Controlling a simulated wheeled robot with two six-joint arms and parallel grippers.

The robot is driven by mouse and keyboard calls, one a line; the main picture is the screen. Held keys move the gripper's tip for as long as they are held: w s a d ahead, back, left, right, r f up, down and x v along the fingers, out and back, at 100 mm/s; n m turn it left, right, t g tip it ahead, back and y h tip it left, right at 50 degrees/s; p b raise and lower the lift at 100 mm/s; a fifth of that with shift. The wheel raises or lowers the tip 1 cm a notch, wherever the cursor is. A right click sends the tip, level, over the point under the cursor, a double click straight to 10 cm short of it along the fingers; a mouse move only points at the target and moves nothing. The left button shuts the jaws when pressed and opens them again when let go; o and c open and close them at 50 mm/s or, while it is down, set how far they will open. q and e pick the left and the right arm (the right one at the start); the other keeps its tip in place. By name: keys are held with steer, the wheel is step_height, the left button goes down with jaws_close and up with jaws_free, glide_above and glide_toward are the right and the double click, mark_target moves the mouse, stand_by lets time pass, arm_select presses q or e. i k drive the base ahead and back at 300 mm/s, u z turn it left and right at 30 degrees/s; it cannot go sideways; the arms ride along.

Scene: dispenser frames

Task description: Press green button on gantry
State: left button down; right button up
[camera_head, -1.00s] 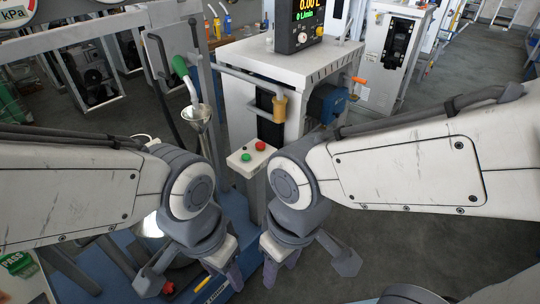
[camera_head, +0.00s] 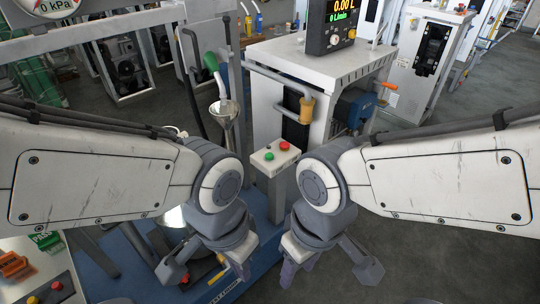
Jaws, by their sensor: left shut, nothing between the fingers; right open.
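The green button (camera_head: 269,156) sits beside a red button (camera_head: 284,146) on top of a small white box (camera_head: 263,166) on a post, in the middle of the view. My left gripper (camera_head: 241,270) is below and left of the box, pointing down, shut and empty. My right gripper (camera_head: 294,272) is below and slightly right of the box, pointing down, open and empty. Both grippers appear apart from the buttons. The fingertips are small and partly dark against the floor and blue base.
A white cabinet (camera_head: 268,90) with a black display unit (camera_head: 331,28) stands behind the button box. A metal funnel (camera_head: 223,110) is to its left. A second panel with a red button (camera_head: 56,285) is at the lower left. Open floor (camera_head: 430,255) lies at the right.

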mark_target(269, 155)
steer(key=z, duration=1.95)
steer(key=i, duration=2.2)
steer(key=u, duration=2.85)
